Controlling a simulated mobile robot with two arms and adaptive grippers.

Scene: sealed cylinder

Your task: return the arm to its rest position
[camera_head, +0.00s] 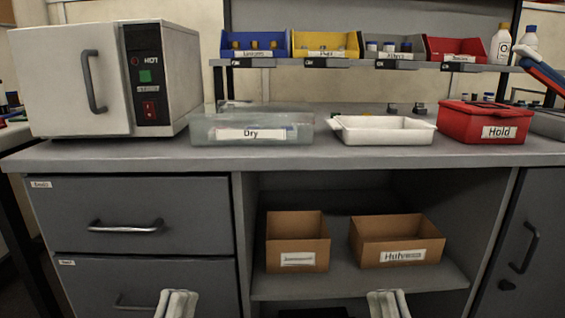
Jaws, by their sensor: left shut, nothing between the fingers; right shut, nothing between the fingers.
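My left gripper (176,304) shows at the bottom edge, in front of the lower drawer. Its pale fingers point up and lie together, with nothing between them. My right gripper (389,304) shows at the bottom edge, in front of the open shelf. Its fingers are also together and empty. Both grippers are low, below the counter top, and apart from each other. The rest of both arms is outside the picture.
A grey counter (300,155) carries a white oven (70,85), a clear box labelled Dry (250,130), a white tray (385,137) and a red box labelled Hold (485,122). Two cardboard boxes (297,240) (395,240) stand on the shelf below. Coloured bins (325,45) stand on the rack above.

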